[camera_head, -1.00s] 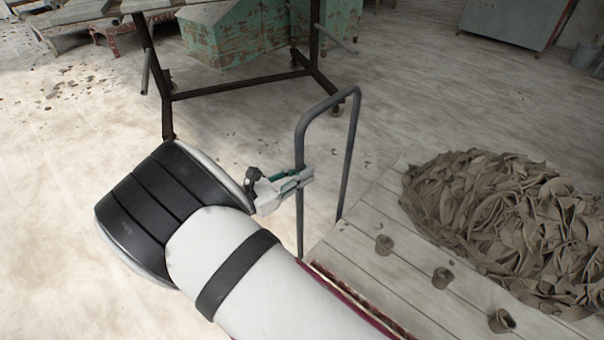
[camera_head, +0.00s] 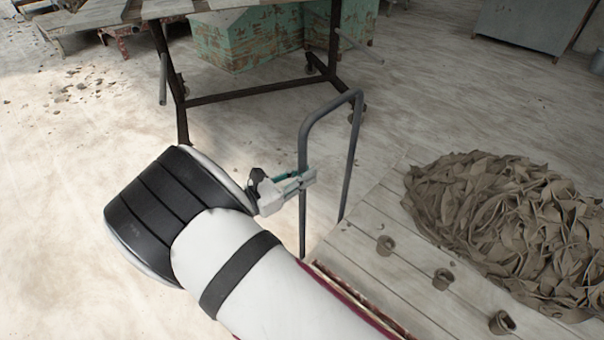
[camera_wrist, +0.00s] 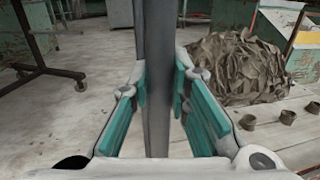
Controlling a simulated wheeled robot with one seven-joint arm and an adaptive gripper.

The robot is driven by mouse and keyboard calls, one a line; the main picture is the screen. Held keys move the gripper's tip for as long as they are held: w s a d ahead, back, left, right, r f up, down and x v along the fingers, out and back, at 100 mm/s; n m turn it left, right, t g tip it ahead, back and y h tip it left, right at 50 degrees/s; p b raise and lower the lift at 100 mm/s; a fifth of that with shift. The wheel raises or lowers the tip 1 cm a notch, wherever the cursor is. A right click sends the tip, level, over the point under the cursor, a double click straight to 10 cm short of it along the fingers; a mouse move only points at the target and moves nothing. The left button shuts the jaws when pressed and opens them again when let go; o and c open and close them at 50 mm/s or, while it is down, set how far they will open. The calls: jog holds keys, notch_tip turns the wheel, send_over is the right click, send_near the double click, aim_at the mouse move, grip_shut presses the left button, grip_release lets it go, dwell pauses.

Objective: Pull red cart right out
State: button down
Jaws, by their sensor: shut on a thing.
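The red cart (camera_head: 352,290) has a pale plank deck with a dark red edge and a grey tubular handle (camera_head: 349,160) standing upright at its far left end. A heap of brown clay trimmings (camera_head: 500,225) lies on the deck. My gripper (camera_head: 303,180) is shut on the near post of the handle, about halfway up. In the wrist view the post (camera_wrist: 157,90) runs upright between the teal finger pads. My arm hides part of the cart's near edge, and the wheels are not visible.
A dark metal-framed table (camera_head: 250,92) stands beyond the handle, with green worn crates (camera_head: 245,40) behind it. A grey cabinet (camera_head: 530,25) is at the back right. Several small clay pieces (camera_head: 443,279) sit on the deck. The floor at left is mostly clear, with scattered bits.

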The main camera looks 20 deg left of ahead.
jog(key=c, duration=1.5)
grip_release()
jog(key=shift+s, duration=0.1)
jog(key=v, duration=1.2)
jog(key=shift+f, duration=0.1)
jog(key=shift+a, duration=0.1)
